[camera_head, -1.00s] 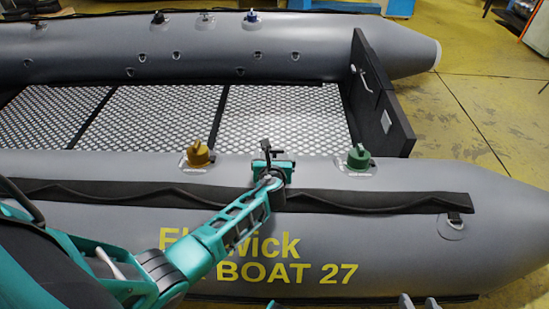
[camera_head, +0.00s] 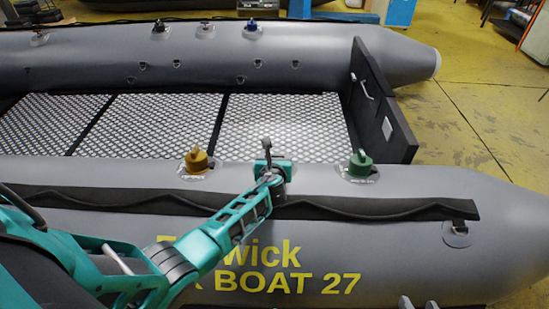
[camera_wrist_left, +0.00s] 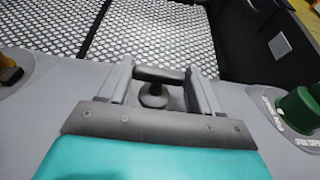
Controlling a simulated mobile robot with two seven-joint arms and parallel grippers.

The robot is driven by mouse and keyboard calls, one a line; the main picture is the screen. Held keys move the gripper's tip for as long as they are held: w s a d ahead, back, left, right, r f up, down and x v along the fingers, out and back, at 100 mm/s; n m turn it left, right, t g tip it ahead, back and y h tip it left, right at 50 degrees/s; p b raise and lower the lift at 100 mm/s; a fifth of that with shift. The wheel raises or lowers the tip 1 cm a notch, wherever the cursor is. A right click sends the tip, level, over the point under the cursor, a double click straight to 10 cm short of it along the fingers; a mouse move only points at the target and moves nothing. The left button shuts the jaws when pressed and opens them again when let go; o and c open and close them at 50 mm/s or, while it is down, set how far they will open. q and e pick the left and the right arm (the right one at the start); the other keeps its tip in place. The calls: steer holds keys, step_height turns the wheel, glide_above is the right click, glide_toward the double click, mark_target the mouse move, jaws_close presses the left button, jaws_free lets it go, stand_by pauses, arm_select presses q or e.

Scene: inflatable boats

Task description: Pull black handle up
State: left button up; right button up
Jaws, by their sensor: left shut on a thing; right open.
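The black handle (camera_wrist_left: 158,75) is a T-shaped valve handle on the grey near tube of the boat. In the left wrist view its crossbar spans between my two fingers, with its round stem below. My left gripper (camera_wrist_left: 160,84) is shut on it; the fingers touch the bar's ends. In the head view my left gripper (camera_head: 270,163) is on top of the near tube, between the yellow and green valves, and largely hides the handle. The fingertips of my right gripper (camera_head: 418,303) show at the bottom edge, open and empty, in front of the boat.
A yellow valve handle (camera_head: 196,159) stands to the left and a green one (camera_head: 361,163) to the right on the same tube. The boat's mesh floor (camera_head: 150,125) and black transom (camera_head: 385,105) lie behind.

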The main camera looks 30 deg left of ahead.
arm_select(q)
steer(key=c, duration=0.8)
step_height(320, 180, up, 3)
steer(key=p, duration=0.2)
steer(key=shift+w+a+f+p, duration=0.1)
steer(key=shift+w+f+p, duration=0.1)
steer(key=shift+p, duration=0.2)
steer(key=shift+c, duration=0.2)
steer(key=shift+r, duration=0.25)
steer(key=shift+w, duration=0.1)
steer(key=o, duration=1.5)
arm_select(e)
steer(key=shift+s+d+r, duration=0.2)
steer(key=shift+d+r, duration=0.35)
steer(key=shift+r, duration=0.15)
steer(key=shift+r, duration=0.1)
